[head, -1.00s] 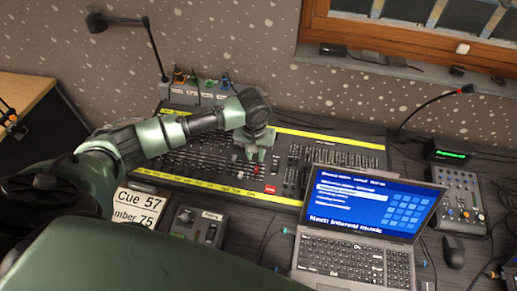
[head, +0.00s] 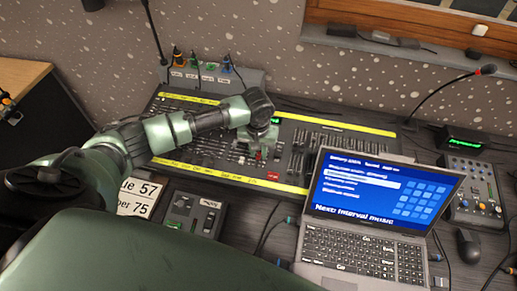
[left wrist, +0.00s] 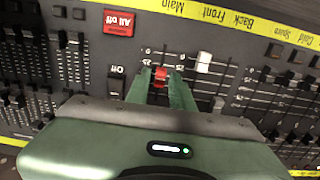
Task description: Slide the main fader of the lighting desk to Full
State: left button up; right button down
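The lighting desk (head: 335,125) lies along the wall, with rows of faders and yellow label strips. The main fader's red knob (left wrist: 160,76) sits in its slot under the "Main" label, close to the 25 mark, with 0 on the label side. My left gripper (left wrist: 160,82) is over the desk, its two green fingers on either side of the red knob; it looks open, with narrow gaps. In the head view, the red knob (head: 258,155) shows just below the gripper. The rest of the slot is hidden by my gripper. My right gripper is not in view.
A white fader knob (left wrist: 204,62) stands beside the main fader. The red "All off" button (left wrist: 118,23) is near the label strip. An open laptop (head: 375,195) stands at the front right. A small control box (head: 195,214) lies in front of the desk.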

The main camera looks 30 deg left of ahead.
pick_arm(q)
jog(key=shift+c, duration=0.3)
grip_shut()
jog(key=shift+w+a+r, duration=0.1)
jog(key=shift+w+a, duration=0.1)
jog(key=shift+w, duration=0.55)
jog(key=shift+w+a, duration=0.2)
jog(key=shift+w, duration=0.5)
jog(key=shift+o, duration=0.2)
grip_release()
